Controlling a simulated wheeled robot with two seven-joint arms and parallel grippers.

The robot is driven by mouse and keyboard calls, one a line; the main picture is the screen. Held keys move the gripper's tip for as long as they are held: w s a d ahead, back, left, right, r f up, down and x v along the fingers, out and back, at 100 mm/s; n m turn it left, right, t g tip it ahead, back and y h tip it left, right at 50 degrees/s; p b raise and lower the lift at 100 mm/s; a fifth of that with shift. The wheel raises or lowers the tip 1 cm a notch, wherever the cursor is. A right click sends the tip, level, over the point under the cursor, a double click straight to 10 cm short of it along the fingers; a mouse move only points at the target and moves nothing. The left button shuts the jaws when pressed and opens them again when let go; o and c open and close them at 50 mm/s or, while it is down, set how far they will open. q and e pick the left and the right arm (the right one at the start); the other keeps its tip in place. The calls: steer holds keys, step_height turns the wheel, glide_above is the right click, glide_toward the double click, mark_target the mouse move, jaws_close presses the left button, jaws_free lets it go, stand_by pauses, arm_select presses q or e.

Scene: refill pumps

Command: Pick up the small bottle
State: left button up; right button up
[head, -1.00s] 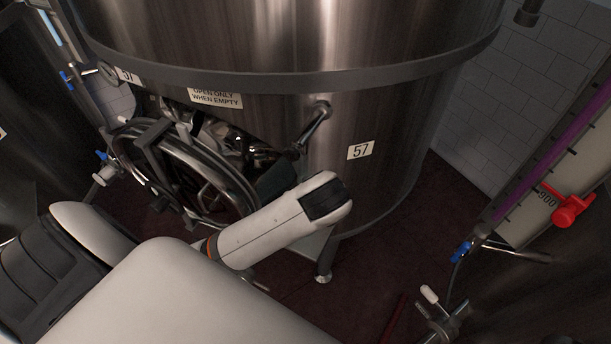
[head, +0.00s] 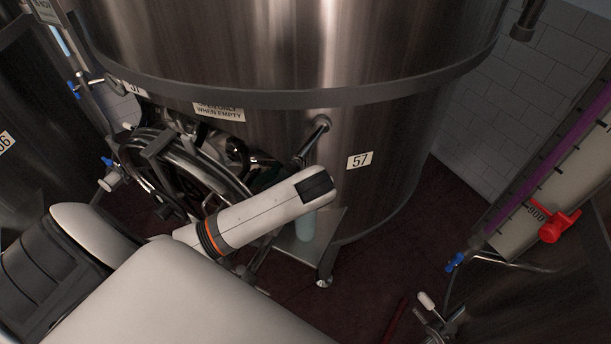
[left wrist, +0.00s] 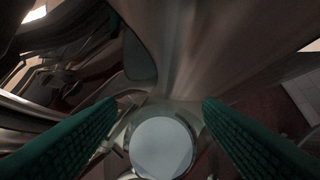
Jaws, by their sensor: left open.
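A pale bluish cylinder, which looks like the small bottle (head: 305,225), stands on a metal ledge under the tank, partly hidden by my left forearm. In the left wrist view a pale round shape (left wrist: 161,147), likely the bottle seen from close by, lies low between the fingers. My left gripper (left wrist: 160,103) is open, with a green textured finger on each side of that shape. I cannot tell whether either finger touches it. In the head view the left fingers are hidden behind the arm. My right gripper is not in view.
The large steel tank (head: 400,140) marked 57 fills the back. Its round hatch (head: 185,170) and a handle (head: 313,140) jut out close to my left arm. A metal ledge (head: 330,225) and tank leg (head: 326,265) stand below.

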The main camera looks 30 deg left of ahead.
arm_select(q)
steer(key=c, duration=1.3)
steer(key=shift+s+d, duration=0.1)
jaws_close()
